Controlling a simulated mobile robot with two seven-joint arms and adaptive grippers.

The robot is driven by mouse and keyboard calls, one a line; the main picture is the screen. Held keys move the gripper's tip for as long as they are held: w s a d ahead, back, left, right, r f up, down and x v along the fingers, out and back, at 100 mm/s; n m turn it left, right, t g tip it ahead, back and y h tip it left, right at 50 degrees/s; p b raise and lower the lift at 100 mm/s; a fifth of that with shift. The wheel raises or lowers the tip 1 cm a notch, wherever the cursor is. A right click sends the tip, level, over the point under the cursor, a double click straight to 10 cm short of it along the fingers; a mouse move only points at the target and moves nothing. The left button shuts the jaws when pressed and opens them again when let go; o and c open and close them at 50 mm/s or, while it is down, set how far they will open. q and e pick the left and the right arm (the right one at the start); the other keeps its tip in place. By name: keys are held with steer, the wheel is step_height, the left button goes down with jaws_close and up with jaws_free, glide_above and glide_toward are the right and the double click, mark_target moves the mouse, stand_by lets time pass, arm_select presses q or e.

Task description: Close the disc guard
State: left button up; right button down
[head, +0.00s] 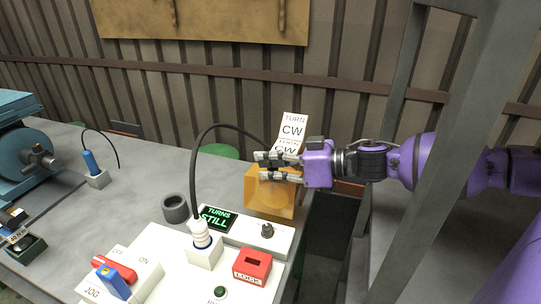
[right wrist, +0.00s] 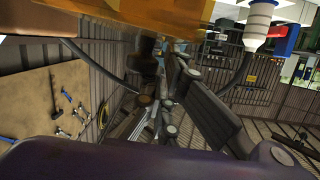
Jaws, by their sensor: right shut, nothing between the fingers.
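The disc guard appears to be the amber, see-through box (head: 268,200) at the back right corner of the bench in the head view. Amber material also fills the top of the right wrist view (right wrist: 150,14). My right gripper (head: 262,166) comes in from the right, at the top of the amber box, with its fingers shut and empty. I cannot tell whether the fingers touch the box. The fingers hide part of its upper edge, and I cannot tell how far the guard is open. My left gripper is not in view.
A white "TURN CW" sign (head: 292,130) stands behind my gripper. A control panel with a "STILL" display (head: 216,218), a black knob (head: 267,230) and a red "LOCK" block (head: 252,266) lies in front. A black cable arches left of the box. A grey post (head: 440,150) stands right.

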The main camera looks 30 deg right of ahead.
steer(key=shift+a+f, duration=0.1)
steer(key=shift+f, duration=0.15)
steer(key=shift+s, duration=0.1)
stand_by(0.5)
steer(key=shift+s+d, duration=0.45)
steer(key=shift+s, duration=0.05)
steer(key=v, duration=1)
steer(key=shift+s+d+r, duration=0.2)
steer(key=shift+s+r, duration=0.05)
